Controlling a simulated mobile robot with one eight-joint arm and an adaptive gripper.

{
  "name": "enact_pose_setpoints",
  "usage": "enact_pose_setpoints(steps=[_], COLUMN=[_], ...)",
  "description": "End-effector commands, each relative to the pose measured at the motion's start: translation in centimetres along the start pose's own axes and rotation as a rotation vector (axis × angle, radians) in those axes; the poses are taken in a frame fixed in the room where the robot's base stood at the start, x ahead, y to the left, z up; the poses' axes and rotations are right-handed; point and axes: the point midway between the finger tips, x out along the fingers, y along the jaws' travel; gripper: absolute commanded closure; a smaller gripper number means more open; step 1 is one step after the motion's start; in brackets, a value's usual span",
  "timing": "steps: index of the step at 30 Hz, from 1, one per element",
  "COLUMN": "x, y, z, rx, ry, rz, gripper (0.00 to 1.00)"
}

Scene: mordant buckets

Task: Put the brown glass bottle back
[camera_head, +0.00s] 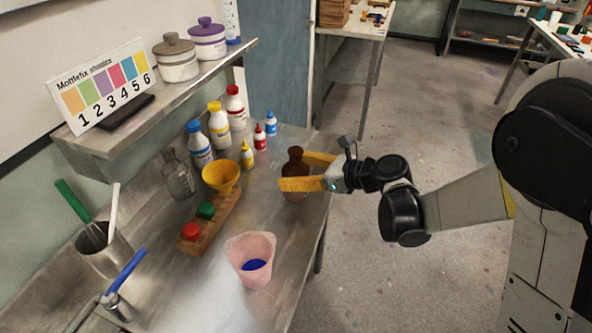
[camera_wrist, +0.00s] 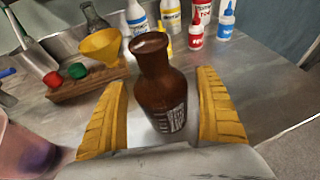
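The brown glass bottle (camera_head: 294,168) stands upright near the right edge of the metal bench, its mouth open. In the wrist view the bottle (camera_wrist: 161,92) stands between the two yellow fingers, with a gap on each side and part of a label facing me. My gripper (camera_head: 306,172) is open around the bottle in the head view, where the near finger hides part of its body. The wrist view shows my gripper (camera_wrist: 163,120) with its fingers spread and not touching the bottle.
A pink beaker (camera_head: 252,262) with blue liquid stands on the bench in front. A wooden rack (camera_head: 213,222) holds a yellow funnel (camera_head: 222,176) and red and green stoppers. Several paint bottles (camera_head: 219,127) and a clear glass bottle (camera_head: 177,176) stand behind. A shelf (camera_head: 150,110) overhangs the back.

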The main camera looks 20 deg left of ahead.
Motion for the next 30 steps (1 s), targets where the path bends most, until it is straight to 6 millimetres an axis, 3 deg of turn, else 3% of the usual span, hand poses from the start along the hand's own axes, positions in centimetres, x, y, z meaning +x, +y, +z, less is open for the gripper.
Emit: enact_pose_setpoints(steps=[11, 14, 24, 30], x=[-0.2, -1.6, -9.2, -11.7], y=[0.0, -0.1, -0.1, -0.1], z=[0.5, 0.5, 0.6, 0.4], rx=[0.0, 0.002, 0.002, 0.001], ry=[0.0, 0.0, 0.0, 0.0], rz=[0.0, -0.003, -0.004, -0.002], gripper=[0.16, 0.16, 0.16, 0.16])
